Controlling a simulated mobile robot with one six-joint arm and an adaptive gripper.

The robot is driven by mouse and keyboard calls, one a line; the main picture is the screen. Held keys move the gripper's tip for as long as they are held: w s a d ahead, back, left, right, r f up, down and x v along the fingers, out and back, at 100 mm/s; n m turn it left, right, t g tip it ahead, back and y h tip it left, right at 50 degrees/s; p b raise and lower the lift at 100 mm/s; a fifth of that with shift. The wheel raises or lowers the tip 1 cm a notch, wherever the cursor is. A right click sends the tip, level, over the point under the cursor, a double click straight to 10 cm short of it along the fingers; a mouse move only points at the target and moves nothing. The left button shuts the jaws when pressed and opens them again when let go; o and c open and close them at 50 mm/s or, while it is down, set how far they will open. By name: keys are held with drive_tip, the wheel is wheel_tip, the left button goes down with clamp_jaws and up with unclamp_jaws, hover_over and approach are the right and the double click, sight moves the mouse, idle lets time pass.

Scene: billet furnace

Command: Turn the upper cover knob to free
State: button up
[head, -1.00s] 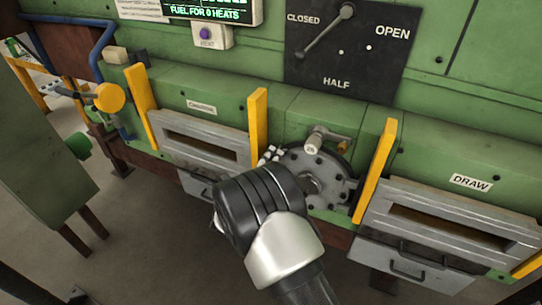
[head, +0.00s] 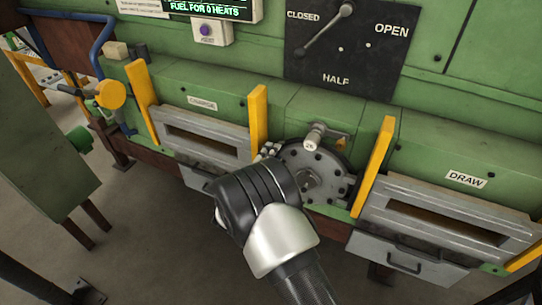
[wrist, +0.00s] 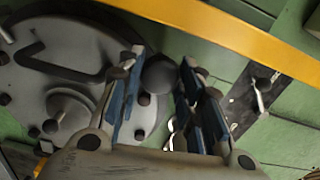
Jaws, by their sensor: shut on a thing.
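The round grey bolted cover (head: 328,172) sits on the green furnace front between two yellow posts. My gripper (head: 269,151) is at the cover's left edge, mostly hidden behind my dark wrist in the head view. In the wrist view, my gripper (wrist: 158,108) has its blue-faced fingers on both sides of a dark round knob (wrist: 159,74) and is shut on it. The cover fills the left of the wrist view (wrist: 75,70). The knob is hidden in the head view, and how far it is turned cannot be told.
A yellow post (head: 258,118) stands close to my gripper, and another (head: 373,168) stands right of the cover. A light round fitting (head: 315,138) projects at the cover's top. The charge door (head: 205,130) is to the left, the draw door (head: 440,215) to the right.

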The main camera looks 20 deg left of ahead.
drive_tip(key=o, duration=0.8)
drive_tip(key=s, duration=0.8)
drive_tip(key=s+a, duration=0.1)
drive_tip(key=s, duration=0.3)
drive_tip(key=shift+d, duration=0.1)
